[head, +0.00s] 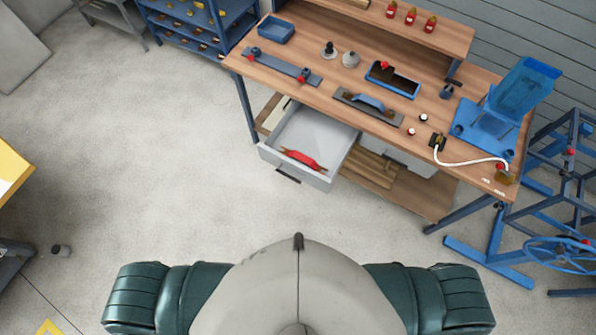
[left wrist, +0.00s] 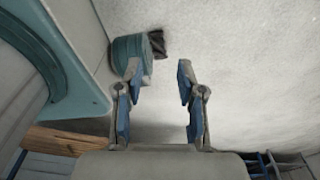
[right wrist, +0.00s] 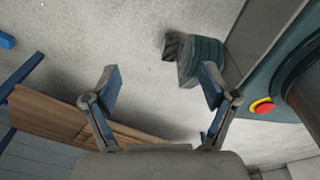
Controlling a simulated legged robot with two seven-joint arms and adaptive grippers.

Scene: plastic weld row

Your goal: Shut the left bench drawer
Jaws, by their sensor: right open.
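The left bench drawer (head: 318,135) hangs under the wooden workbench and is pulled well out. It is light grey, with a dark handle (head: 288,177) on its front face. A red tool (head: 303,160) lies inside it near the front. Neither gripper shows in the head view. In the left wrist view my left gripper (left wrist: 157,80) is open and empty over bare floor. In the right wrist view my right gripper (right wrist: 160,82) is also open and empty. The drawer does not show clearly in either wrist view.
The workbench top (head: 300,85) carries several tools and a blue tray (head: 276,29). A second grey drawer (head: 405,160) sits under the bench to the right. A blue frame with a wheel (head: 562,254) stands at far right. Concrete floor between me and the bench is clear.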

